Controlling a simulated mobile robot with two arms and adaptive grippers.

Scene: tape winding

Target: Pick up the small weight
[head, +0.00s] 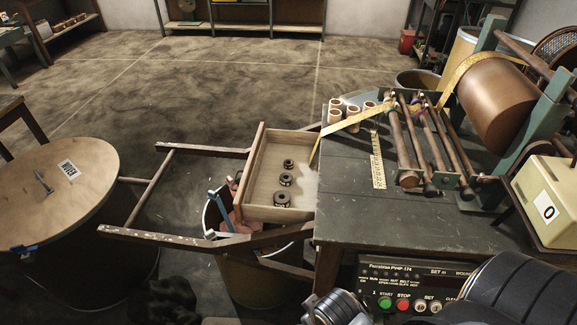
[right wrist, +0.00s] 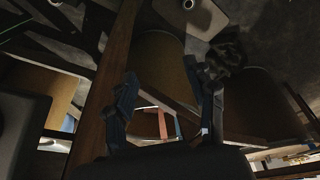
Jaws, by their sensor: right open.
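Three dark ring-shaped weights stand in a row in the open wooden drawer (head: 257,178). The small weight (head: 289,164) is the farthest one. No weight can be made out in the right wrist view. My right gripper (right wrist: 169,82) is open, its two dark fingers well apart with nothing held between them. In the head view my right arm is at the bottom right; its fingers do not show there. My left gripper is not in view.
The drawer juts from the green bench (head: 365,222). A wooden frame (head: 150,190) and a bin (head: 255,275) are around and below it. The winding rollers (head: 430,140) and yellow tape (head: 345,122) are to the right. A round-topped drum (head: 85,180) stands at left.

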